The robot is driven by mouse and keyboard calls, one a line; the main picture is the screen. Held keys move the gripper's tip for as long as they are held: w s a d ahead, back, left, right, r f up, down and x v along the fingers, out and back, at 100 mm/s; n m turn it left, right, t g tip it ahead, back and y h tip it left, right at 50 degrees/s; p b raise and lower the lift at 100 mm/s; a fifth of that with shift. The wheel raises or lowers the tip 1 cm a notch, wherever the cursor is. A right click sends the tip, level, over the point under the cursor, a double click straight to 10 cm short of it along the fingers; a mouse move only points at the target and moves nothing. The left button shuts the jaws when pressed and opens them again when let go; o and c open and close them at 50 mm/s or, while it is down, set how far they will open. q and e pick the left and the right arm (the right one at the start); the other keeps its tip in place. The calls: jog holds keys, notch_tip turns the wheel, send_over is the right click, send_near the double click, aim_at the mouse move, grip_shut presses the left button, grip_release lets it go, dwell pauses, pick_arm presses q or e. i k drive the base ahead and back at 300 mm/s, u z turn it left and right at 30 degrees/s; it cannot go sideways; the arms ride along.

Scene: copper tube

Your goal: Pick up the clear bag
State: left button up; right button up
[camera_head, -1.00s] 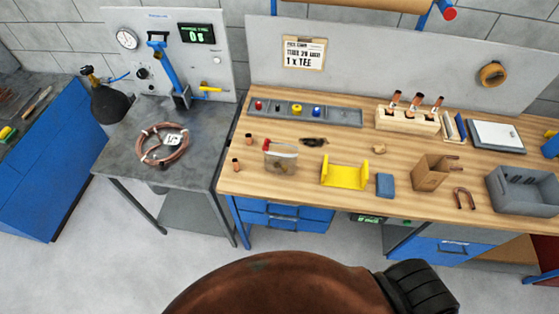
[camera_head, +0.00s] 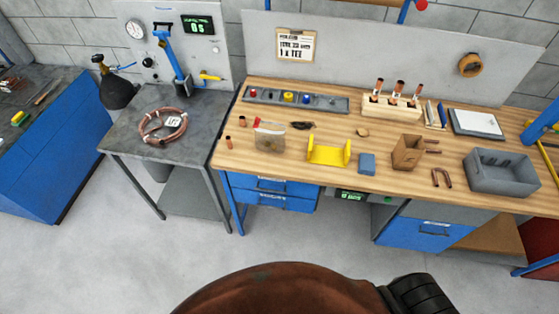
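A small clear bag (camera_head: 269,136) with a red strip along its top stands or leans on the wooden workbench (camera_head: 225,157), near its left end. It looks see-through, and its contents are too small to make out. It is left of the yellow cradle (camera_head: 328,152). Neither of my grippers shows in the head view, and nothing touches the bag.
Two short copper pieces (camera_head: 228,142) lie left of the bag, with dark glasses-like item (camera_head: 302,125) behind it. A parts tray (camera_head: 295,98) lies farther back. A copper coil (camera_head: 163,126) rests on the grey table (camera_head: 125,128). Grey floor is clear in front.

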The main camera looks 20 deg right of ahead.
aim_at(270, 137)
jog(key=z, duration=0.05)
jog(key=k, duration=0.55)
jog(key=u, duration=0.8)
jog(key=i, duration=1.35)
jog(key=z, duration=0.6)
